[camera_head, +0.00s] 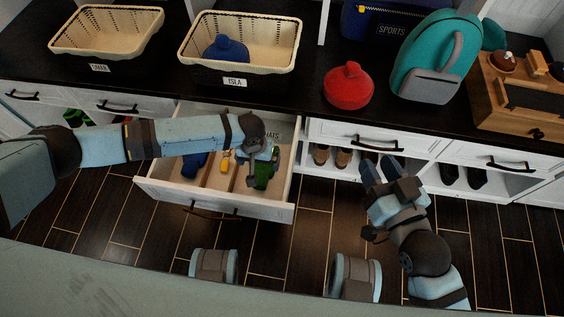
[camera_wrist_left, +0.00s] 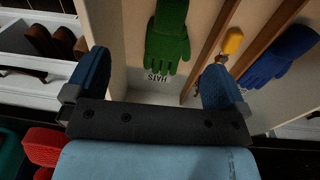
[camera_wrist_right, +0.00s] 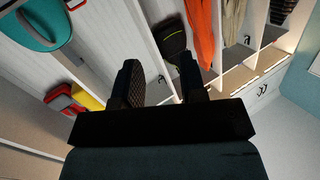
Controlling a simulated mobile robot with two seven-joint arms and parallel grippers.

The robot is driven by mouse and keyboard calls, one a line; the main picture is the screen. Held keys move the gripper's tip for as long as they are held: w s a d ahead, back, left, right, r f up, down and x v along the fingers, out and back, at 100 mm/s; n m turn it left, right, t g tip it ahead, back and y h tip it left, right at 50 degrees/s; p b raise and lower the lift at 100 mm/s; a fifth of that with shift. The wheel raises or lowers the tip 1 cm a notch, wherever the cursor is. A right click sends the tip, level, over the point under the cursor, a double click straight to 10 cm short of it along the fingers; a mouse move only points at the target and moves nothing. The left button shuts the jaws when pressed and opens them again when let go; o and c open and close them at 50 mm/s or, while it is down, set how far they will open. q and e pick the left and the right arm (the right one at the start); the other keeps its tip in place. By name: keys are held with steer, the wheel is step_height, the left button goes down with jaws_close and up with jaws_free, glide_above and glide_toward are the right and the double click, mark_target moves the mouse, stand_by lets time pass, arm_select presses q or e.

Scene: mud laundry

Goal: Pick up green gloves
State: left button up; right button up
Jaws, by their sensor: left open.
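The green gloves (camera_head: 263,173) lie in the right compartment of the open drawer. In the left wrist view a green glove (camera_wrist_left: 169,38) lies with its fingers pointing toward the HATS label. My left gripper (camera_head: 262,160) is over the drawer's right compartment, above the gloves, and partly covers them in the head view. Its jaws (camera_wrist_left: 152,85) are open and empty, with the glove seen beyond and between them. My right gripper (camera_head: 381,170) is in front of the cabinet, away from the drawer. Its two fingers (camera_wrist_right: 158,85) stand apart with nothing visible between them.
The drawer (camera_head: 222,203) has wooden dividers; blue gloves (camera_wrist_left: 280,55) and a yellow item (camera_wrist_left: 233,41) lie in other compartments. On the counter above stand a basket with a blue hat (camera_head: 226,48), a red hat (camera_head: 348,86) and a teal backpack (camera_head: 436,55). Shoes (camera_head: 331,156) sit in cubbies.

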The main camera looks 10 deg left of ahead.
mark_target(260, 173)
arm_select(q)
steer(key=shift+n+y, duration=0.3)
steer(key=shift+y, duration=0.1)
steer(key=f+b, duration=0.1)
steer(key=f, duration=0.2)
steer(key=w+a+f+b, duration=0.1)
steer(key=f, duration=0.2)
steer(key=w+f+b, duration=0.1)
steer(key=f, duration=0.2)
steer(key=shift+a+f+b, duration=0.1)
steer(key=shift+a+b, duration=0.15)
steer(key=shift+b, duration=0.15)
steer(key=shift+f, duration=0.2)
steer(key=f+b, duration=0.2)
steer(key=f, duration=0.1)
steer(key=f+b, duration=0.1)
steer(key=f, duration=0.1)
steer(key=shift+w+d, duration=0.15)
steer(key=shift+d, duration=0.1)
arm_select(e)
steer(key=shift+w+a+f+n+y, duration=0.2)
steer(key=shift+a+y, duration=0.2)
steer(key=shift+y, duration=0.15)
steer(key=shift+w+a+f+n+y, duration=0.1)
steer(key=shift+a+f+y, duration=0.1)
steer(key=shift+a+y, duration=0.25)
steer(key=shift+d, duration=0.1)
arm_select(q)
steer(key=c, duration=0.8)
